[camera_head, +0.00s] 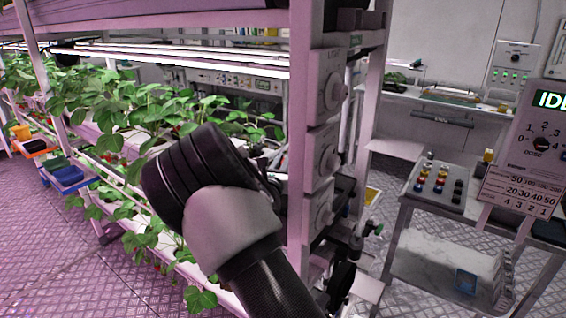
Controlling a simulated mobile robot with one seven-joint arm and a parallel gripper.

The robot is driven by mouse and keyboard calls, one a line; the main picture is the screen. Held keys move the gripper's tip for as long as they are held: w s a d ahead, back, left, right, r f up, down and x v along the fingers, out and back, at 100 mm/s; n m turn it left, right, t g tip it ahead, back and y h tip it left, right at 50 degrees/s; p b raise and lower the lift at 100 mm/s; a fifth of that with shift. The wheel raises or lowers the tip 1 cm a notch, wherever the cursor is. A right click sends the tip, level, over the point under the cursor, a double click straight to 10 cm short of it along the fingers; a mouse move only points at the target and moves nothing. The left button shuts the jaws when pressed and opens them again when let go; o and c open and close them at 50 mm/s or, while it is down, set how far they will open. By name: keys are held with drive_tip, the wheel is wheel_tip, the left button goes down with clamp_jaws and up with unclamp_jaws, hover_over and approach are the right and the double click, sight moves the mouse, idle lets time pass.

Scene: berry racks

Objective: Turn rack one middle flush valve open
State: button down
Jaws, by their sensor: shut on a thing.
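The rack post on the right of the near rack carries three stacked grey boxes with round dials. The top box (329,85) is marked LIGHT, with the middle box (322,156) and the bottom box (319,212) below it. A small green handle (376,230) sits on dark fittings (355,240) behind the post. I cannot tell whether it is a flush valve. My arm's black and grey wrist fills the centre, left of the post. It hides my gripper's fingers and whatever is at them. No middle flush valve can be clearly made out.
Leafy berry plants (150,105) fill the rack at left. Blue bins (69,175) stand by its far post. A cart (424,202) with coloured knobs stands at right, near a dial panel (540,140). Patterned floor (75,270) is open at lower left.

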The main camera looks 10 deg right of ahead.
drive_tip(key=c, duration=1.8)
unclamp_jaws()
wheel_tip(320, 180, up, 10)
drive_tip(key=shift+r+p, duration=0.1)
drive_tip(key=shift+p, duration=0.5)
